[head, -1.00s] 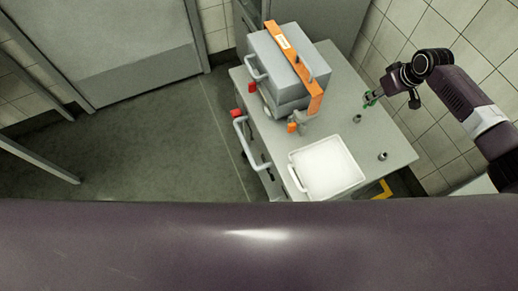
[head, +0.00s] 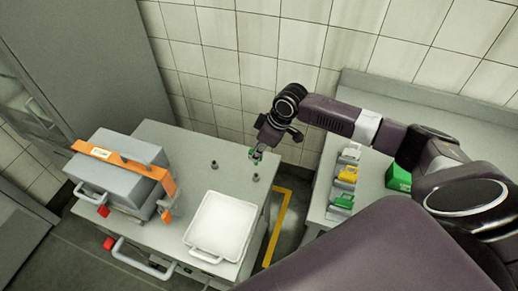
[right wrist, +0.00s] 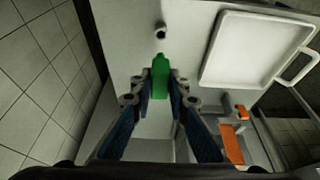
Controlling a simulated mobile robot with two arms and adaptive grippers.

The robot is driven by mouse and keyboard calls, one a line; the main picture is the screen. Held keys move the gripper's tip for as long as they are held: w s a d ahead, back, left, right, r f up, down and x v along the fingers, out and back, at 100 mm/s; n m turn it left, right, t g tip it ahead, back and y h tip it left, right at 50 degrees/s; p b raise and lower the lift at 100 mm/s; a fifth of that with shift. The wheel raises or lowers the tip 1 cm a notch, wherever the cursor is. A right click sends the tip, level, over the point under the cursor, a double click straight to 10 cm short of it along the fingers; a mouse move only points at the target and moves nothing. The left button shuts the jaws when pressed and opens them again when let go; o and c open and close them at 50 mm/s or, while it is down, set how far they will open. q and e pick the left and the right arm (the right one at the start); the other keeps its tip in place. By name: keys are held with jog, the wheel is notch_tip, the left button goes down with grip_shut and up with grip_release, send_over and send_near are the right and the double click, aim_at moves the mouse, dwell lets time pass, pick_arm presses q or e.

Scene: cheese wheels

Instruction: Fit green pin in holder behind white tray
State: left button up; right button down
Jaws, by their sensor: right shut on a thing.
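My right gripper (head: 256,154) is shut on the green pin (right wrist: 160,78), which points away from the wrist between the two fingers. In the head view only a little of the pin (head: 252,153) shows. One small grey holder (head: 255,177) stands on the cart just below the gripper in the picture, and a second holder (head: 214,164) stands to its left. The right wrist view shows one holder (right wrist: 160,31) beyond the pin's tip, apart from it. The white tray (head: 222,226) lies nearer the camera than both holders. My left gripper is not in view.
A grey box with an orange strap (head: 122,170) stands at the cart's left. A side counter (head: 325,190) at right carries several small coloured items and a green box (head: 398,178). A tiled wall is behind; the cart top around the holders is clear.

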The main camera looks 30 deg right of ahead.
jog(key=shift+r+p, duration=0.1)
jog(key=shift+p, duration=0.3)
notch_tip(320, 180, down, 2)
jog(key=shift+f+b, duration=0.1)
jog(key=shift+b, duration=0.5)
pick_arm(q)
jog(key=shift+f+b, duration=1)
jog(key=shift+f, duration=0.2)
pick_arm(e)
jog(key=shift+f, duration=1.95)
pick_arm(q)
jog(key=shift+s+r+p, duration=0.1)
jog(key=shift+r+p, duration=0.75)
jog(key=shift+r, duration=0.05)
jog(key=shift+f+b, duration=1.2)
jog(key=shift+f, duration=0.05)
pick_arm(e)
jog(key=shift+f, duration=2.05)
jog(key=c, duration=1.8)
grip_release()
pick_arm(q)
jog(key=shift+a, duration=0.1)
